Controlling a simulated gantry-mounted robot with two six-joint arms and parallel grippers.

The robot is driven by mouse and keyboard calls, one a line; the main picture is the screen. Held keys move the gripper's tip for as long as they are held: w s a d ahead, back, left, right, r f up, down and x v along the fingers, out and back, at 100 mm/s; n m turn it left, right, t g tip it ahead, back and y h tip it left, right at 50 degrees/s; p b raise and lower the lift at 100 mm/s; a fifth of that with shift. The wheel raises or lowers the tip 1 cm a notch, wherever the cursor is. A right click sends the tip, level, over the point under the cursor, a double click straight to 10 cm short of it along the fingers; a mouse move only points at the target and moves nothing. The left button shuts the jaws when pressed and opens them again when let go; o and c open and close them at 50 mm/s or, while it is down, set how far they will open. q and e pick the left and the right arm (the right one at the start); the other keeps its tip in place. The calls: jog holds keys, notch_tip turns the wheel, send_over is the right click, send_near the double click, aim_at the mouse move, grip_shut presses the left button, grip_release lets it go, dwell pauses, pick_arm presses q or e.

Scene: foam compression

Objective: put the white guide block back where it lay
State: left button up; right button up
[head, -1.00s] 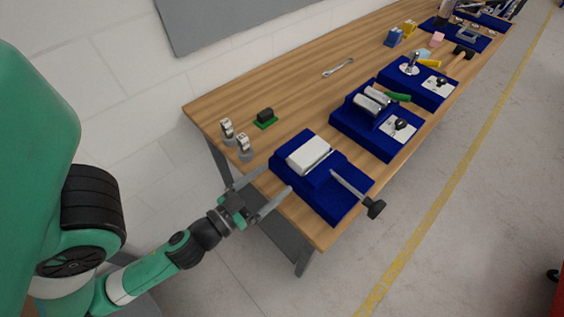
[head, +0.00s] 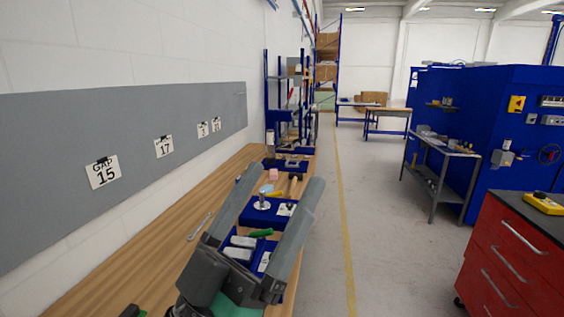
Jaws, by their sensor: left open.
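The white guide block does not show now; the near end of the bench is below the picture and behind my arm. My left gripper (head: 288,180) is large at the bottom middle, in front of the bench, with its two long grey fingers spread apart. It is open and I see nothing between the fingers that it holds. Behind it, partly hidden, a blue foam tray holds two silver-white parts (head: 239,247) and a green-handled tool (head: 261,233). My right gripper is not in view.
The wooden bench (head: 150,270) runs away along the wall, with a wrench (head: 199,227) on it. Another blue tray (head: 262,213) lies beyond. A red drawer cabinet (head: 510,262) stands at the right. The floor aisle with a yellow line is clear.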

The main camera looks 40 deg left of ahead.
pick_arm(q)
jog(key=shift+o, duration=0.2)
jog(key=s+d+r+m+t+h, duration=0.1)
jog(key=s+d+r+m+h, duration=0.1)
jog(key=r, duration=0.4)
jog(key=shift+d+m+h, duration=0.4)
jog(key=shift+d+h, duration=0.25)
jog(key=shift+h, duration=0.25)
jog(key=shift+o, duration=0.2)
jog(key=shift+s+f, duration=0.1)
